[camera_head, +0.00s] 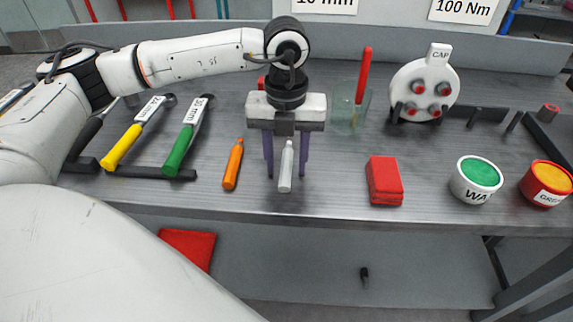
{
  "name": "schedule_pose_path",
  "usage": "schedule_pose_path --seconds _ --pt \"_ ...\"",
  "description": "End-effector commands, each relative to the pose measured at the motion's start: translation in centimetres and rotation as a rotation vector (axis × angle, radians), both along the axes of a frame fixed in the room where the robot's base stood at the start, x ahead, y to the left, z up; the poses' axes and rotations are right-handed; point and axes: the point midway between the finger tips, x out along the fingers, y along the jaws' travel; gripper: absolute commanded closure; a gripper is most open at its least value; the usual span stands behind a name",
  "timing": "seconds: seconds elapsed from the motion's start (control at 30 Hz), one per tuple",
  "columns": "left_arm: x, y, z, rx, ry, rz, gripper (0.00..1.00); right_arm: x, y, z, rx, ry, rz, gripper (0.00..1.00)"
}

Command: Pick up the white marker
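The white marker (286,168) lies on the grey bench near its front edge, pointing away from me. My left gripper (286,172) is over it from behind, pointing down. Its two purple fingers are spread, one on each side of the marker, with gaps visible between them and the marker. I cannot tell how high the fingertips are above the bench. My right gripper is not in view.
An orange marker (233,165) lies just left, and a red block (384,181) lies to the right. A glass with a red stick (362,78) stands behind. Yellow (122,147) and green (179,151) handled tools lie left. Two tubs (476,180) stand right.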

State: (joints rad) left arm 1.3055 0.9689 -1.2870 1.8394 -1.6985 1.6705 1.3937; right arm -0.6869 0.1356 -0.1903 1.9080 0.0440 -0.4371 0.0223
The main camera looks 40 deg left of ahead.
Motion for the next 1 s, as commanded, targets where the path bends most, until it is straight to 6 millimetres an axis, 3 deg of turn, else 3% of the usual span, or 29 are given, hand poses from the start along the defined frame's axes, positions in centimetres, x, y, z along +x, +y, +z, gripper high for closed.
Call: schedule_pose_path --seconds 0.13,0.4,0.73,1.0 --pt "0.0 0.0 0.0 0.000 0.000 0.000 0.60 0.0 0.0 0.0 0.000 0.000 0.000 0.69" --pt "0.0 0.0 0.0 0.000 0.000 0.000 1.00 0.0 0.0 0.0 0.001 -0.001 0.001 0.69" --pt "0.1 0.0 0.7 0.000 -0.001 0.000 1.00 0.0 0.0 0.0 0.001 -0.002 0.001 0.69" --pt "0.1 -0.1 5.9 -0.002 -0.005 -0.001 1.00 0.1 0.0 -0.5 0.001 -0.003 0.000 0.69"
